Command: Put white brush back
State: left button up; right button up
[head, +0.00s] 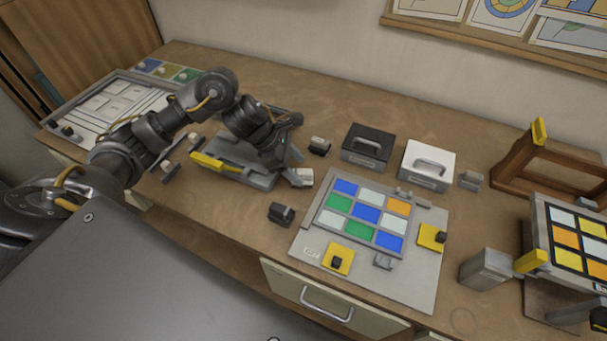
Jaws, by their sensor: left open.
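My left gripper (287,148) is open, above a grey fixture (238,172) left of centre. The arm hides part of that fixture. A small pale block (301,177) lies just below the gripper; whether it touches a finger I cannot tell. I cannot make out for certain which thing is the white brush. A white block with a grey handle (428,165) stands on the table right of centre. A black block with a similar handle (366,147) stands to its left. Both are apart from my gripper.
A grey board (425,280) with a grid of coloured glass lies in front of the blocks. A wooden frame (515,165) and another coloured panel (575,240) stand at the right. A pale tray (85,95) lies at the far left. The table behind the blocks is clear.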

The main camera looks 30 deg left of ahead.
pick_arm(q)
jog(key=b+v, duration=0.1)
jog(key=v, duration=0.6)
jog(key=shift+a+r, duration=0.15)
jog(key=shift+r, duration=0.1)
jog(key=shift+s, duration=0.15)
